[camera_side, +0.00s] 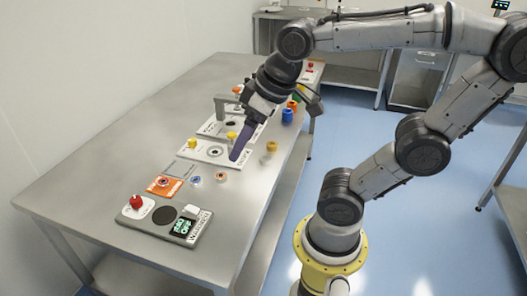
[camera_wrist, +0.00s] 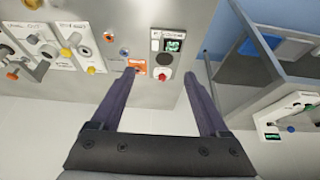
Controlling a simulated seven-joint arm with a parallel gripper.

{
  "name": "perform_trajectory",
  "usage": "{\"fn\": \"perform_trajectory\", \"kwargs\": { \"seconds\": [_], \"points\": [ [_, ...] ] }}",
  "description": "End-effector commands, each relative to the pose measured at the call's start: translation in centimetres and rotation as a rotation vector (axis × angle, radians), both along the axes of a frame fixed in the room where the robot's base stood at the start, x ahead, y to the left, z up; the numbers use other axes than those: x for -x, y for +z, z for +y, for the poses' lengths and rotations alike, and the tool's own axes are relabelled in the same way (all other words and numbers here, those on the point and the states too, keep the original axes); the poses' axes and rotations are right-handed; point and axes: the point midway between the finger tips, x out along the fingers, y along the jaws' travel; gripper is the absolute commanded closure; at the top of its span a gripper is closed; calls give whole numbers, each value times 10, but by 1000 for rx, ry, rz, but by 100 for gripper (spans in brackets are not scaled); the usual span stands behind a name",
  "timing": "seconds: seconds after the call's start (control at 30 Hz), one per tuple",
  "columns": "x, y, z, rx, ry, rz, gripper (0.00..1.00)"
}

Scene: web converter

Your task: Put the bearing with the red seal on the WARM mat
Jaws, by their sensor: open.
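The orange mat (camera_side: 178,184) lies on the steel table near the control box, with dark lettering too small to read surely; it also shows in the wrist view (camera_wrist: 138,62). A small dark ring shows on it, too small to identify. Beside the mat is a bearing with a blue centre (camera_side: 196,180), also in the wrist view (camera_wrist: 124,51). Farther along is a bearing with a reddish-orange centre (camera_side: 221,177), also in the wrist view (camera_wrist: 109,37). My gripper (camera_side: 236,158) is open and empty above the table, pointing down. A finger partly covers the mat in the wrist view.
A control box with a red button (camera_side: 136,201), black disc and green display stands at the table's near end. Blue and orange cylinders stand near the right edge.

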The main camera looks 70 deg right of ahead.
Motion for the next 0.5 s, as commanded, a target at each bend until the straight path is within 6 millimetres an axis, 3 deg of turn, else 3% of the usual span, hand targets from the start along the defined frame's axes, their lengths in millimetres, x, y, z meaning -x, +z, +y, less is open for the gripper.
{"fn": "perform_trajectory", "kwargs": {
  "seconds": [0.1, 0.2, 0.5],
  "points": [
    [27, -12, 3, -4, 3, -38, 21],
    [37, -19, 4, -8, 3, -52, 21],
    [41, -22, 4, -8, 3, -55, 21]
  ]
}}
